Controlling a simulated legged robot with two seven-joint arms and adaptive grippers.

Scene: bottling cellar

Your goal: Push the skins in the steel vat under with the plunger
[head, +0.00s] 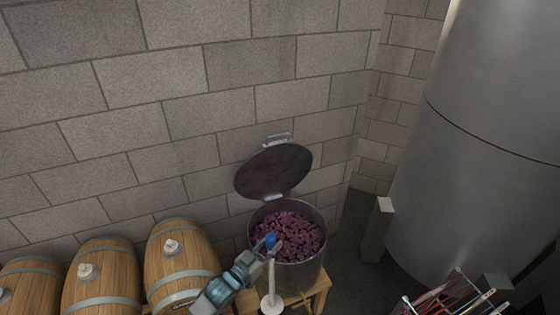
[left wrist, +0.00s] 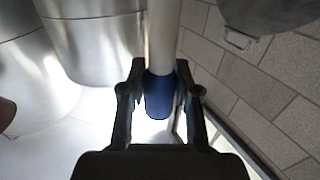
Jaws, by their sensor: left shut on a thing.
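The steel vat (head: 305,272) stands on a wooden stand (head: 321,287) by the wall, full of purple skins (head: 298,232). Its round lid (head: 272,172) is tipped up behind it. My left gripper (head: 271,246) is shut on the plunger at its blue grip (head: 270,240), which also shows between the fingers in the left wrist view (left wrist: 159,97). The plunger's pale shaft (head: 271,275) hangs nearly upright, with its round disc (head: 271,304) at the bottom. Shaft and disc appear in front of the vat, outside it. My right gripper is not in view.
Wooden barrels (head: 183,262) line the wall at the left. A large steel tank (head: 480,150) fills the right side. A rack with red items (head: 450,300) stands at the lower right. A block wall (head: 150,110) closes the back.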

